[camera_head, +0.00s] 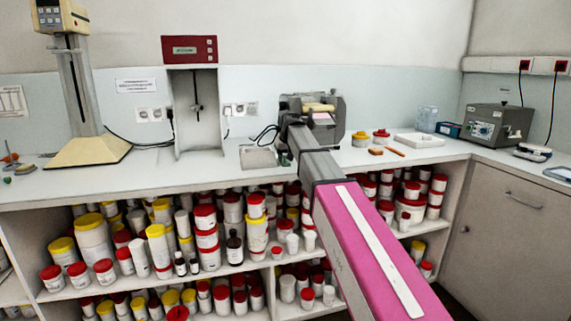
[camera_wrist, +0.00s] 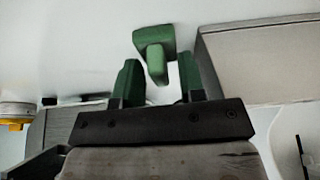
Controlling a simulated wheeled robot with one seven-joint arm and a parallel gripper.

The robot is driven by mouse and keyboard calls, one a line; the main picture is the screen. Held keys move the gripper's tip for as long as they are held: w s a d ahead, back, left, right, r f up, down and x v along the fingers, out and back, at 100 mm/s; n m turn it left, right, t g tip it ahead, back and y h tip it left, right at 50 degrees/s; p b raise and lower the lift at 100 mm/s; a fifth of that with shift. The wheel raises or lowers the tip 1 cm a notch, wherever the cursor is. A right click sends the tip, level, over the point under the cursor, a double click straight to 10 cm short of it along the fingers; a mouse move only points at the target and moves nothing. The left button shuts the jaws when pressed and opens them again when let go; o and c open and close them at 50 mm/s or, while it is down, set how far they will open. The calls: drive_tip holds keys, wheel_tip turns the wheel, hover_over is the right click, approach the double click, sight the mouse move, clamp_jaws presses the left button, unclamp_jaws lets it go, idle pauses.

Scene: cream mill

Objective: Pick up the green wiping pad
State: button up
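The green wiping pad (camera_wrist: 155,40) shows in the wrist view, against a pale surface. It has a wide green head and a narrower green stub pointing toward my gripper (camera_wrist: 158,72). My gripper's two green-tipped fingers are apart, one on each side of the stub's near end. A gap shows between the stub and each finger, and nothing is held. In the head view my arm reaches to the back of the counter, and I cannot make out the pad or fingertips there.
The white counter (camera_head: 145,168) carries a red-topped stand (camera_head: 190,50), a mixer stand (camera_head: 80,100), a white tray (camera_head: 419,140) and a grey box device (camera_head: 495,125). Shelves below hold many jars. In the wrist view a large grey block (camera_wrist: 265,50) stands close on the right.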

sight(285, 156)
drive_tip(key=shift+c, duration=0.4)
wheel_tip(285, 156, up, 10)
drive_tip(key=shift+f, duration=0.15)
idle(0.3)
drive_tip(key=shift+o, duration=0.7)
